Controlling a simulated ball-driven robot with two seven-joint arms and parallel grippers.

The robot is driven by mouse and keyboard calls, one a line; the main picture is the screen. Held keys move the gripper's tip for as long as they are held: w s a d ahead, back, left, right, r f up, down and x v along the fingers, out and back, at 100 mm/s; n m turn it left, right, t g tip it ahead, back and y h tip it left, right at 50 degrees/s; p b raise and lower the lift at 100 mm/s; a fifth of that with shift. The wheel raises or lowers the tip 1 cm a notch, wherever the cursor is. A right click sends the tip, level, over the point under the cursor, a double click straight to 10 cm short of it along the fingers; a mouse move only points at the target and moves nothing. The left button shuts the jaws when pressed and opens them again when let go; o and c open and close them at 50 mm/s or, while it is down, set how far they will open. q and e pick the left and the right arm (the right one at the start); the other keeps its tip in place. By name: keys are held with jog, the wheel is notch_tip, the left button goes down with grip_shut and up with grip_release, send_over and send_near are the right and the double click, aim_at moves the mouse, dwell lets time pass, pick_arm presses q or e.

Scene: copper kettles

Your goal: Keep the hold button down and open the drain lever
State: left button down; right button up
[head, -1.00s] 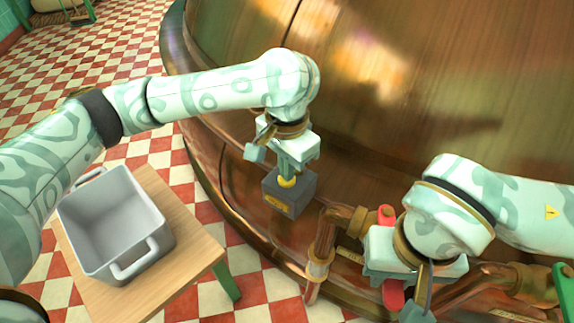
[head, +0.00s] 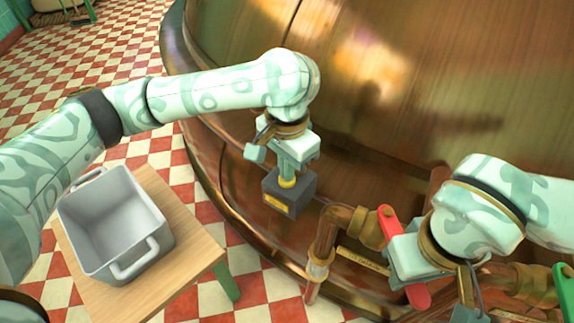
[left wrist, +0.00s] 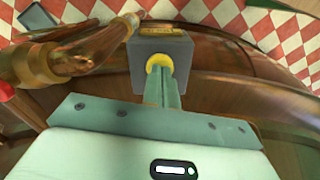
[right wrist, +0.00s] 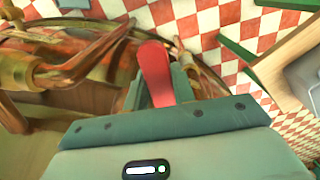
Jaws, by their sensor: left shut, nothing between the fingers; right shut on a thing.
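The hold button (head: 288,181) is yellow and sits on top of a dark grey box beside the copper kettle. My left gripper (head: 287,172) is shut and empty, its fingertips down on the button; the left wrist view shows the button (left wrist: 159,61) around the fingertips. How deep it is pressed I cannot tell. The red drain lever (head: 388,222) is on the copper pipework, lying slanted. My right gripper (head: 404,257) is shut on the lever, hiding its middle in the head view. The lever's red end (right wrist: 155,66) rises between the fingers in the right wrist view.
A copper pipe (head: 327,240) stands between the box and the lever. A green lever (head: 562,288) is at the right edge. A grey tub (head: 85,248) stands on a wooden table (head: 185,280) at left. The large kettle wall (head: 420,100) fills the back.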

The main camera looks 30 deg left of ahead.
jog(key=o, duration=1.1)
jog(key=shift+o, duration=0.2)
pick_arm(q)
notch_tip(320, 180, up, 16)
jog(key=p, duration=2)
pick_arm(e)
jog(key=s+r+t, duration=0.1)
jog(key=r, duration=1.3)
jog(key=s+r+t, duration=0.1)
jog(key=s+r, duration=0.1)
jog(key=r, duration=1.2)
jog(key=shift+s+r+t, duration=0.3)
jog(key=shift+r+t, duration=0.1)
